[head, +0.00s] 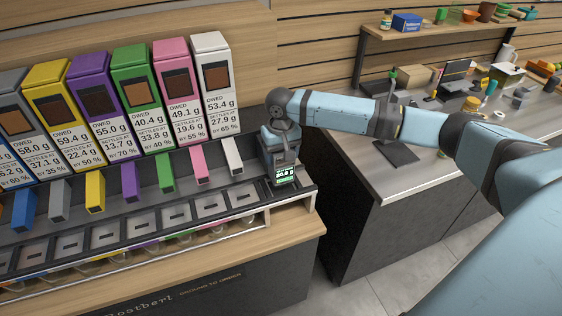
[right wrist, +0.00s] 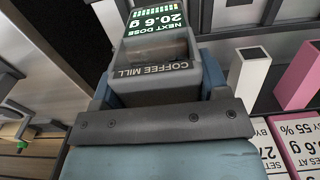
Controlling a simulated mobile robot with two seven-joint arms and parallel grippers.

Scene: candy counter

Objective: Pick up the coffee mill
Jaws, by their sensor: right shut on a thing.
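The coffee mill (right wrist: 165,80) is a grey box labelled COFFEE MILL with a green display reading NEXT DOSE 20.6 g. It fills the middle of the right wrist view, between the fingers of my right gripper (right wrist: 160,88), which is shut on it. In the head view the mill (head: 284,172) is at the right end of the dispenser counter, its green display facing front. My right gripper (head: 280,145) covers its upper part there. I cannot tell whether the mill rests on the counter or is lifted. My left gripper is not in view.
Several coloured dispensers stand left of the mill, including a white one (head: 213,85) and a pink one (head: 178,90), with spouts over a row of grey plates. A second counter (head: 430,165) at the right holds a monitor (head: 455,78) and small items. Floor shows between the counters.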

